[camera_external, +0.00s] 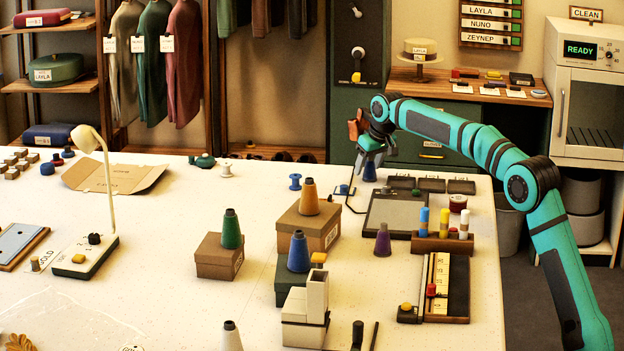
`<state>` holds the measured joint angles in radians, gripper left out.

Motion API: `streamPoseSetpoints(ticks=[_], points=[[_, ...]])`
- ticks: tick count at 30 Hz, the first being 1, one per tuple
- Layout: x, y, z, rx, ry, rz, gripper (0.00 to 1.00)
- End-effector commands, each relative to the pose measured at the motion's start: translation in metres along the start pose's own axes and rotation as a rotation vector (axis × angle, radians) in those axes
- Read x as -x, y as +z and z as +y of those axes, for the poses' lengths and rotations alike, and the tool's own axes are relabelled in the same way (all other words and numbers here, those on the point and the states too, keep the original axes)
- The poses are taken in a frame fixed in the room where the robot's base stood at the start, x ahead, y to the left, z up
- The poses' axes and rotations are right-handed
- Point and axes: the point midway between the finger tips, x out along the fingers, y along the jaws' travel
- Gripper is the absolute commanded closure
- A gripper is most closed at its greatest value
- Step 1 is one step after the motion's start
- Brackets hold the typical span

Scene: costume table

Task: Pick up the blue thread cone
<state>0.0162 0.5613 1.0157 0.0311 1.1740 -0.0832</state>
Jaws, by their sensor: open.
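A blue thread cone (298,254) stands upright on a dark green box (288,290) near the table's middle. Other cones are orange (308,199) and green (231,231) on cardboard boxes, purple (383,240) on the table, and whitish (231,338) at the front edge.
A grey tray (397,212) and a wooden rack with coloured bottles (443,242) lie just in front of my gripper. A blue spool (295,181) and a thin black bent rod stand to its left. The table's centre left is mostly clear.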

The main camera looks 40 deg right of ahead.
Motion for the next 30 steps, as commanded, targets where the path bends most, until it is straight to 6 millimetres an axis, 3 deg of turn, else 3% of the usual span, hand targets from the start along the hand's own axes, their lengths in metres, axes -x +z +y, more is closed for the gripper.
streamPoseSetpoints(ticks=[6, 14, 25, 30], points=[[-0.001, 0.0, 0.0, 0.0, 0.0, 0.001, 0.42], [-0.001, 0.0, 0.0, 0.0, 0.0, 0.001, 0.89], [0.001, -0.001, 0.0, 0.0, 0.0, 0.001, 0.93], [0.016, -0.008, 0.0, 0.0, 0.0, 0.003, 0.94]])
